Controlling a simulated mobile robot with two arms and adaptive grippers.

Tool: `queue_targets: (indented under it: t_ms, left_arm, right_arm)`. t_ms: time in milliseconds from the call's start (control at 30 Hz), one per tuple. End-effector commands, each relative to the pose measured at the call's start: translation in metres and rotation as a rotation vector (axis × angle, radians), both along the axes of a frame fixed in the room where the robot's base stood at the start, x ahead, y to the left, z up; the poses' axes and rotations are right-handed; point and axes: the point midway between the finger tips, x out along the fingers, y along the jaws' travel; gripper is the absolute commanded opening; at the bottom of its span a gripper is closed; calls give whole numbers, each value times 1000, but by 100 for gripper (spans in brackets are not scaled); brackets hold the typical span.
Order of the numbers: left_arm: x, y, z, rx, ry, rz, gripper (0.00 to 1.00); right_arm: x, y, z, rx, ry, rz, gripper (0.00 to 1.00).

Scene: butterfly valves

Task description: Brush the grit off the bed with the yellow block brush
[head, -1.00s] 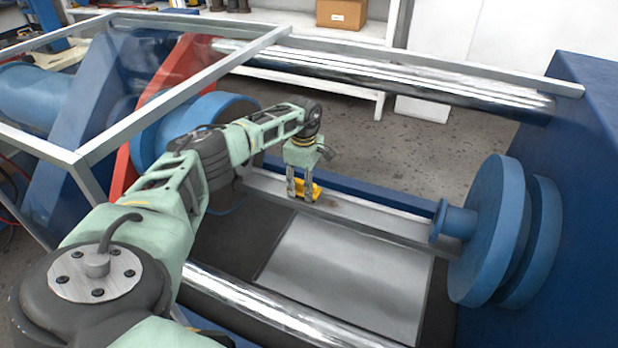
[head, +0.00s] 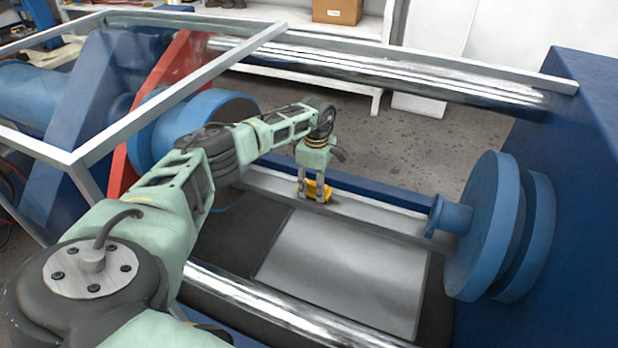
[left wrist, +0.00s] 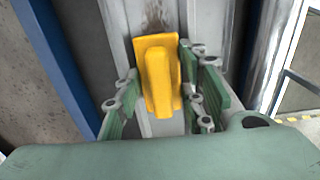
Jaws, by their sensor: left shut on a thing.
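The yellow block brush (head: 319,190) is between the fingers of my left gripper (head: 313,194), which is shut on it. In the left wrist view the brush (left wrist: 159,75) shows its flat back and raised grip, with the fingers of my left gripper (left wrist: 158,100) on both sides. The brush is at the grey metal bed (head: 375,219), a long narrow strip; I cannot tell whether its underside touches. In the left wrist view a dark speckled patch of grit (left wrist: 155,18) lies on the bed just beyond the brush. My right gripper is not in view.
Blue flanged discs (head: 487,225) stand at the right end of the bed. A blue rail (head: 380,190) runs behind it and a grey plate (head: 345,270) lies in front. Shiny round bars (head: 400,77) cross at the back and front. A grey frame (head: 180,95) stands left.

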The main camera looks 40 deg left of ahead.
Motion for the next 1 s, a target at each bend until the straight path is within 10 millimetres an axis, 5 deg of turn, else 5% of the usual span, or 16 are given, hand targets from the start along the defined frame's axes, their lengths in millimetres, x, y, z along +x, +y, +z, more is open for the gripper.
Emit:
queue_targets:
  t_ms: [1000]
  left_arm:
    - [22, -70, 0, -2, -2, -3, 16]
  right_arm:
    - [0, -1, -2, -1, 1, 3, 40]
